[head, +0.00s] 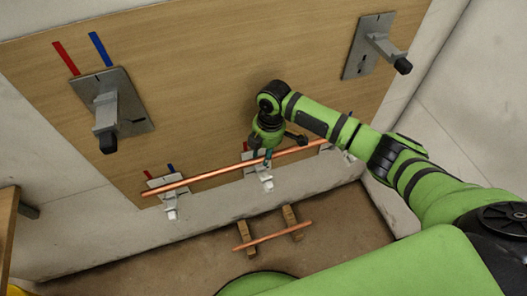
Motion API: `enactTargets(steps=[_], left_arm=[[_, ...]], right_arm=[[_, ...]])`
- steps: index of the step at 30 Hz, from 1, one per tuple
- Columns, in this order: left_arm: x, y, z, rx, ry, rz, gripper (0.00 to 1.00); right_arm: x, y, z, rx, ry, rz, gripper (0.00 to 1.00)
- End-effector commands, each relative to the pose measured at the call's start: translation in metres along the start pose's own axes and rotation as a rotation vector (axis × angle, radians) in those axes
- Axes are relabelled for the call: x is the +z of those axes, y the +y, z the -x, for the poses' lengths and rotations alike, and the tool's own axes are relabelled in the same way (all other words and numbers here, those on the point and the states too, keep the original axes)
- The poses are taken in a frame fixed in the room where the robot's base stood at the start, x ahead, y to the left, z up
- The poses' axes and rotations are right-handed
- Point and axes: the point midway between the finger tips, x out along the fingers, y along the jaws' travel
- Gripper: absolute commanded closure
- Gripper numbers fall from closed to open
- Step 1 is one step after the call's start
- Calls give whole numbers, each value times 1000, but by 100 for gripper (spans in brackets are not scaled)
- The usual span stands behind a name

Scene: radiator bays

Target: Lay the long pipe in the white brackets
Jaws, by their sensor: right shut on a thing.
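The long copper pipe (215,173) runs slightly tilted in the picture, its right end higher. My right gripper (268,157) is shut on the long pipe near its middle, coming from above. The white brackets stand low on the wooden panel: a left one (171,208), a middle one (266,184) and a right one partly hidden behind the pipe and my arm. The pipe crosses just above the left and middle bracket arms in the picture; I cannot tell whether it touches them. My left gripper is not in view.
Two large grey brackets with black tips jut from the panel, at upper left (107,104) and upper right (375,45). A shorter copper pipe (272,236) lies across two wooden blocks on the floor. A wooden piece (8,225) stands at the left edge.

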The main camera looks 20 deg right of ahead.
Motion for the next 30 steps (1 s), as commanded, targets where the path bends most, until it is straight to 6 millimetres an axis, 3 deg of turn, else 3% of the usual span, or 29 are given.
enactTargets(steps=[11,20,30], left_arm=[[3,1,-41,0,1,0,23],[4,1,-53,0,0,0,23],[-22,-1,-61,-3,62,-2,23]], right_arm=[[4,1,-35,3,0,1,100],[7,1,-60,2,1,0,100],[9,1,-78,2,1,0,100]])
